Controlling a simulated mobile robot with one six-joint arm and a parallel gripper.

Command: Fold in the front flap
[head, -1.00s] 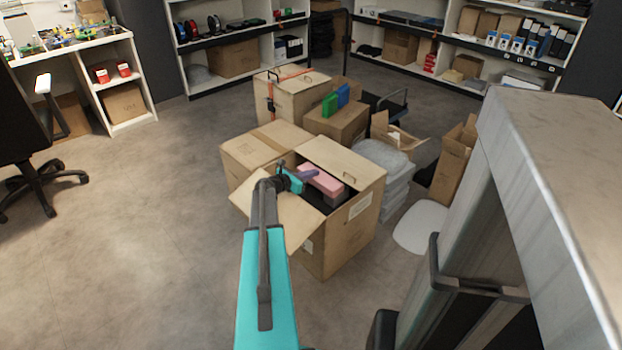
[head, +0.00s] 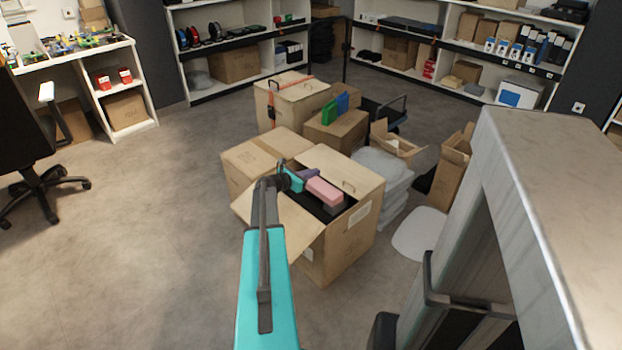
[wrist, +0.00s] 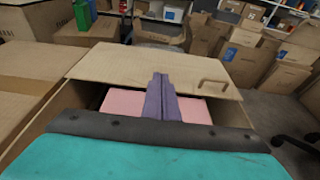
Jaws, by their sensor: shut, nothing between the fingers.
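An open tan carton (head: 336,240) stands in the middle of the head view. A flap (head: 285,222) on its near-left side slants outward, partly hidden behind my arm. Another flap (head: 352,181) with a handle slot lies at the right of the opening; in the wrist view this flap (wrist: 155,72) spans the far side. A pink block (head: 325,191) lies inside on dark contents. My gripper (head: 312,174) is shut and empty, its purple fingers over the opening. In the wrist view the fingers (wrist: 160,90) stand in front of the pink block (wrist: 122,103) and the slotted flap.
A closed carton (head: 265,152) stands close against the open one at the left. Behind are a strapped carton (head: 292,98), a carton (head: 336,133) bearing green and blue items, and white bags (head: 380,172). The floor (head: 140,220) at left is clear.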

